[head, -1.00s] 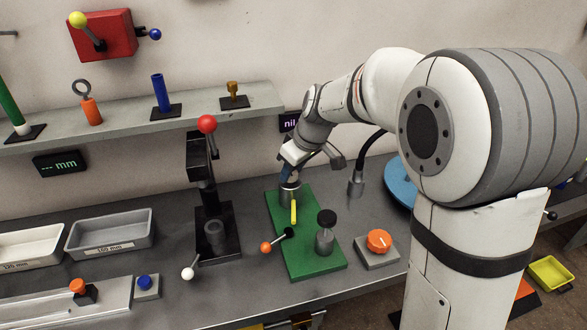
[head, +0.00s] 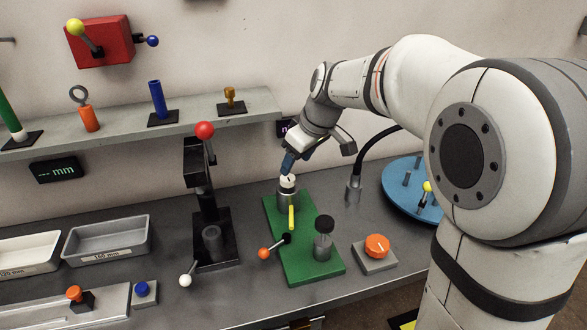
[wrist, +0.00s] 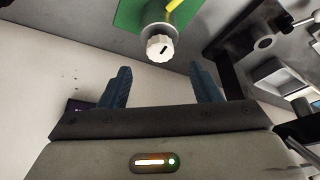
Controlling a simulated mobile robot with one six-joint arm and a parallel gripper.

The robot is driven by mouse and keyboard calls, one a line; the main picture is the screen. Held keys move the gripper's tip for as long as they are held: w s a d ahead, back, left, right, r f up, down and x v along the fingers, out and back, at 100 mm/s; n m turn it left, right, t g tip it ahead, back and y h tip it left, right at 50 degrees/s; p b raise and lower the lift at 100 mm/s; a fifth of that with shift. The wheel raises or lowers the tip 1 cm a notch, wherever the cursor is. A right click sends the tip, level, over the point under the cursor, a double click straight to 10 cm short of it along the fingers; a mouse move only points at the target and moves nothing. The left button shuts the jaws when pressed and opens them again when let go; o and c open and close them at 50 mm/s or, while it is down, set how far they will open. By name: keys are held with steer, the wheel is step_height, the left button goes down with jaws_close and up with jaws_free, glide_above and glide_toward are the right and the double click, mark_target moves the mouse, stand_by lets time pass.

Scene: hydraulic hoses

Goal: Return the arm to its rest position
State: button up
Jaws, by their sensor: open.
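My arm reaches over the bench from the right. My gripper (head: 288,163) is above and just behind the metal cylinder with a white knob-like top (head: 288,183), which stands at the back of the green plate (head: 314,268). In the wrist view my gripper (wrist: 161,88) has its two blue fingers wide apart with nothing between them. The white ribbed top (wrist: 160,47) lies beyond the fingertips, apart from them.
A black stand with a red-ball lever (head: 204,131) is left of the green plate. A bent black lamp-like neck (head: 366,158) and a blue round table (head: 400,190) stand to the right. A shelf (head: 60,138) with several small parts runs along the wall.

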steer(key=shift+v, duration=0.85)
steer(key=s+d+f+m+h+p, duration=0.1)
steer(key=s+d+m, duration=0.4)
steer(key=s, duration=0.6)
steer(key=s+d+f+m+h+p, duration=0.2)
steer(key=s+d, duration=0.6)
steer(key=s, duration=0.4)
steer(key=f+m, duration=0.1)
steer(key=m, duration=0.1)
steer(key=shift+s+m, duration=0.25)
steer(key=shift+m, duration=0.15)
